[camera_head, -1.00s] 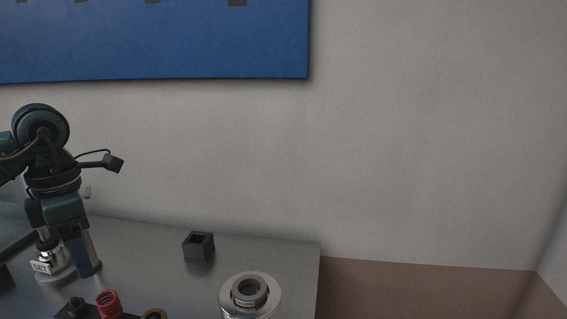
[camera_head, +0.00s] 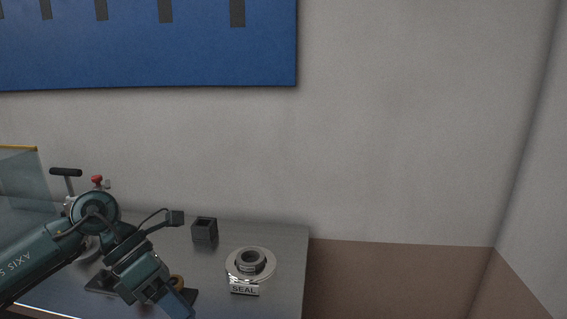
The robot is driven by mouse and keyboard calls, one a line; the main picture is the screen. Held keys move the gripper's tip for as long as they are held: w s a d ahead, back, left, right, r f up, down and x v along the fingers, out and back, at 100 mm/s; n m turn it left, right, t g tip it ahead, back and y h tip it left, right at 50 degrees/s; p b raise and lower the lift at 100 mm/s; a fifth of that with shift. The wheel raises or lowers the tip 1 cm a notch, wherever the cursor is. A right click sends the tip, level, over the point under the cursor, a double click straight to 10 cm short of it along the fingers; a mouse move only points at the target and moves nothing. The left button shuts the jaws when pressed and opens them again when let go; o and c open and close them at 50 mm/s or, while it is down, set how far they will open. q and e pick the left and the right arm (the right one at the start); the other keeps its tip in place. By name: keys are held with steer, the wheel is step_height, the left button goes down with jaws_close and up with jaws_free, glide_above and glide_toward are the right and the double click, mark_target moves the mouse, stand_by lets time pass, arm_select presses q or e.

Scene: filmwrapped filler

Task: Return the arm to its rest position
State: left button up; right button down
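My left arm comes in from the lower left. Its gripper (camera_head: 178,301) hangs low over the front of the grey table (camera_head: 285,270), near the bottom edge of the picture. A finger points down and to the right; the fingertips are too hidden to show whether they are apart. I see nothing clearly held. My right gripper is not in view.
A silver round fixture (camera_head: 263,277) labelled SEAL carries a grey ring (camera_head: 251,260) right of the gripper. A small dark open box (camera_head: 204,229) stands behind. A dark plate (camera_head: 100,284) lies partly under my arm. A clear panel (camera_head: 24,185) stands far left.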

arm_select(q)
steer(key=d+r+n+t+h+p, duration=0.35)
steer(key=d+n+t+h, duration=0.35)
steer(key=d+n+h, duration=0.6)
steer(key=w+a+f+n+t+y, duration=0.15)
steer(key=f+n+t+y, duration=0.35)
steer(key=n, duration=0.5)
steer(key=a+f+n+t+y, duration=0.3)
steer(key=n+t+y, duration=0.1)
steer(key=n+t, duration=0.4)
steer(key=s+a+f+n+g+y+p, duration=0.1)
steer(key=s+a+f+n+g+y, duration=0.2)
steer(key=s+f+n, duration=0.3)
steer(key=s+a+f+n+g+y, duration=0.3)
steer(key=s+f+n+g+y, duration=0.1)
steer(key=f, duration=0.8)
steer(key=shift+s+f+n+y+p, duration=0.15)
steer(key=shift+s+n+y+p, duration=0.25)
steer(key=shift+s+n+y, duration=0.6)
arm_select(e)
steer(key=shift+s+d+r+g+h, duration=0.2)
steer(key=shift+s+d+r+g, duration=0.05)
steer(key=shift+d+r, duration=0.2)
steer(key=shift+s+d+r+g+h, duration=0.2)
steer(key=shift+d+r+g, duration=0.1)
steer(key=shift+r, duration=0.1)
arm_select(q)
steer(key=shift+s, duration=0.1)
